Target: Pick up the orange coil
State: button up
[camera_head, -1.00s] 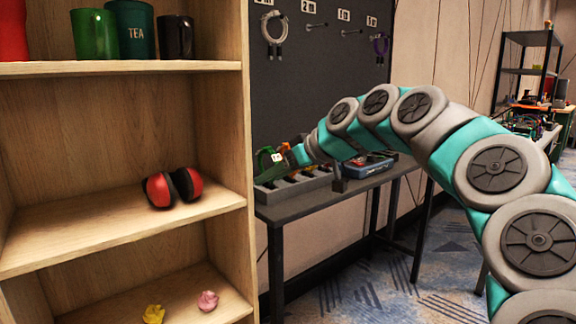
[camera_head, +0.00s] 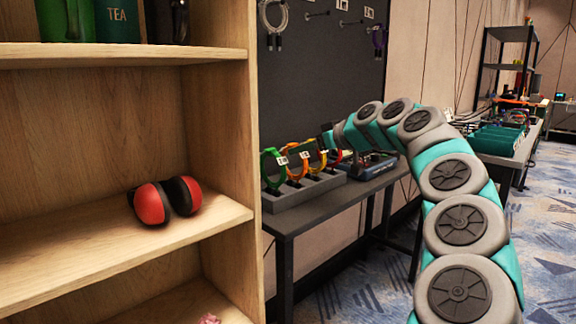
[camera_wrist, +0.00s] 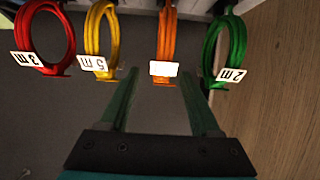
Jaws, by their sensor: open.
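The orange coil (camera_head: 292,160) stands in a grey slotted rack (camera_head: 305,190) on a dark table, between a green coil (camera_head: 270,168) and a yellow coil. In the wrist view the orange coil (camera_wrist: 167,35) hangs at the top with a white label whose text is unreadable. My gripper (camera_wrist: 158,90) is open and empty, its two teal fingers pointing toward the coils. The orange coil lies just beyond the fingertips, nearer the right finger.
In the wrist view a green coil (camera_wrist: 226,45) labelled 2 m is to the right, a yellow coil (camera_wrist: 102,40) and a red coil (camera_wrist: 45,38) to the left. A wooden shelf (camera_head: 120,240) with red earmuffs (camera_head: 165,200) stands at the left. A blue device (camera_head: 370,165) lies beside the rack.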

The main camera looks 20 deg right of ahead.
aim_at(286, 149)
jog(key=p+x, duration=0.1)
jog(key=x, duration=0.6)
jog(key=shift+w+a, duration=0.1)
jog(key=shift+a, duration=0.15)
grip_shut()
dwell(0.3)
